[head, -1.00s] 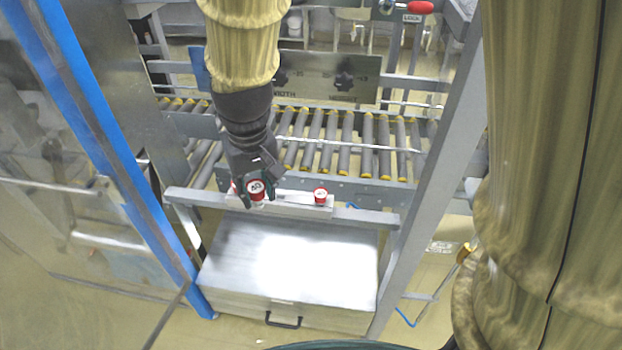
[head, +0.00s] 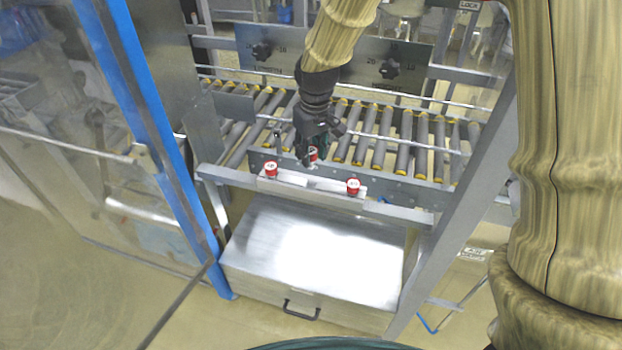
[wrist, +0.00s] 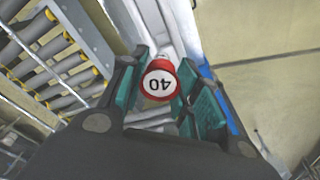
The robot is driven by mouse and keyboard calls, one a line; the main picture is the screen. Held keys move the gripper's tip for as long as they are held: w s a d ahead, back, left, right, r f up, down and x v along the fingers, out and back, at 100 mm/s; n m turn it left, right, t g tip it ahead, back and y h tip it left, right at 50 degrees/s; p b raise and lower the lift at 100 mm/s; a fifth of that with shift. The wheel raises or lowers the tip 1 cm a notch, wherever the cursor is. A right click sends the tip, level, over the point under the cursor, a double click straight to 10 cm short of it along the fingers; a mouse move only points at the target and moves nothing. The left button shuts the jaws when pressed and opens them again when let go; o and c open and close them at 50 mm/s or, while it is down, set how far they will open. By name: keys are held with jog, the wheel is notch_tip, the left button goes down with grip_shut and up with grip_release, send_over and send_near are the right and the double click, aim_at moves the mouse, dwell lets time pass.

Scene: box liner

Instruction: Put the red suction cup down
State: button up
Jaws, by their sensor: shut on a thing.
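My gripper (head: 312,155) is shut on a red suction cup (head: 314,153) with a white top. In the wrist view, this cup (wrist: 160,86) sits between the teal finger pads, its white face marked "40" turned toward the camera. In the head view the held cup appears over the back edge of the pale bar (head: 312,182); I cannot tell if it touches anything below. Two other red cups with white tops stand upright on the bar: one at its left end (head: 271,170), one toward its right end (head: 353,187).
A roller conveyor (head: 390,138) with yellow-tipped rollers lies behind the bar. A metal box with a handle (head: 310,250) is below in front. A blue post (head: 150,130) stands left and a grey slanted post (head: 460,200) right. The bar is clear between its two standing cups.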

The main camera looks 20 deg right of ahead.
aim_at(311, 168)
jog(key=shift+f+p, duration=0.55)
jog(key=shift+f, duration=3.3)
jog(key=shift+f, duration=0.1)
jog(key=shift+f, duration=0.2)
jog(key=o, duration=1)
jog(key=shift+s+d+r+b, duration=0.1)
jog(key=shift+s+r+b, duration=0.15)
jog(key=shift+r, duration=1.85)
jog(key=shift+s+a+r+b, duration=0.1)
jog(key=shift+s+r+b, duration=0.15)
jog(key=shift+r, duration=1.8)
jog(key=shift+s+d+r+b, duration=0.15)
jog(key=shift+r+b, duration=0.1)
jog(key=shift+r, duration=1.85)
